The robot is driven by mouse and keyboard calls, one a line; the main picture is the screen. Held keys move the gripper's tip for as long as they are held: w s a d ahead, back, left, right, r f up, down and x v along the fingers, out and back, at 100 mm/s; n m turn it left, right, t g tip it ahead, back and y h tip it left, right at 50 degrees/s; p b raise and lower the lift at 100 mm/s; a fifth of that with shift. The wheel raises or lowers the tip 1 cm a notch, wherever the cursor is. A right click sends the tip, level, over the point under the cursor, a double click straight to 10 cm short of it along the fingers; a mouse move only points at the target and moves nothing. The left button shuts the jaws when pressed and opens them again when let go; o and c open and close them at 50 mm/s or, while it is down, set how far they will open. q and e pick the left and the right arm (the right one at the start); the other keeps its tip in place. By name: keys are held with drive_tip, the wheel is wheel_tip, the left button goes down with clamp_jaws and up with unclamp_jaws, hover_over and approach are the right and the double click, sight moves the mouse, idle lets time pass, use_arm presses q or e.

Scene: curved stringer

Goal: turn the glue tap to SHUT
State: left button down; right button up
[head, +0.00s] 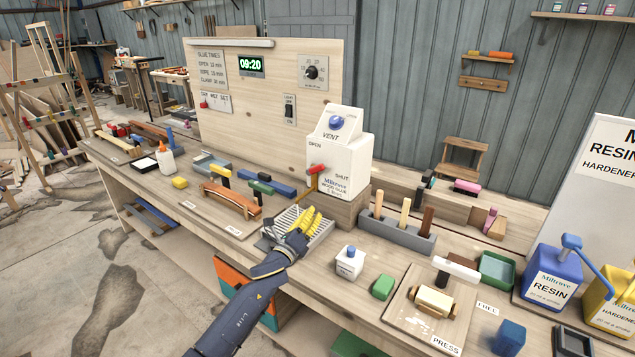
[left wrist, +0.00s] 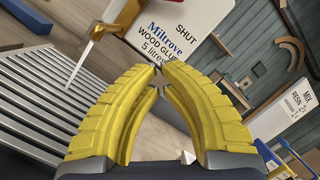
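The white glue container (head: 345,155) stands on a wooden block, with OPEN printed at upper left and SHUT at right. Its brass tap with a red handle (head: 317,169) sits on the front, the handle nearer OPEN. The tap also shows at the top of the left wrist view (left wrist: 104,26), with a thin pale stream (left wrist: 82,62) running down from it towards the slatted grate (left wrist: 35,95). My left gripper (head: 311,211) is below the tap, over the grate and apart from the handle. Its yellow fingertips (left wrist: 160,70) meet with nothing between them. My right gripper is out of view.
A tool block (head: 397,235) with upright handles stands right of the container.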

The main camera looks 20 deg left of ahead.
sight(316, 169)
use_arm(q)
drive_tip(key=shift+w+d+r+m+y, duration=0.25)
drive_tip(key=shift+d+r+m, duration=0.35)
drive_tip(key=shift+m, duration=0.5)
drive_tip(key=x, duration=0.9)
drive_tip(key=shift+w, duration=0.25)
drive_tip(key=shift+w+a+r, duration=0.15)
drive_tip(key=shift+a+r, duration=0.2)
drive_tip(key=shift+r, duration=0.25)
drive_tip(key=shift+w+a+r, duration=0.2)
drive_tip(key=shift+a+r, duration=0.15)
drive_tip(key=shift+r, duration=0.2)
drive_tip(key=shift+w+a+r, duration=0.15)
drive_tip(key=shift+a+r, duration=0.15)
drive_tip(key=shift+r, duration=0.25)
drive_tip(key=shift+a+r, duration=0.1)
drive_tip(key=shift+a, duration=0.05)
drive_tip(key=shift+r+n+y, duration=0.1)
drive_tip(key=shift+n+y, duration=0.15)
drive_tip(key=shift+n, duration=0.15)
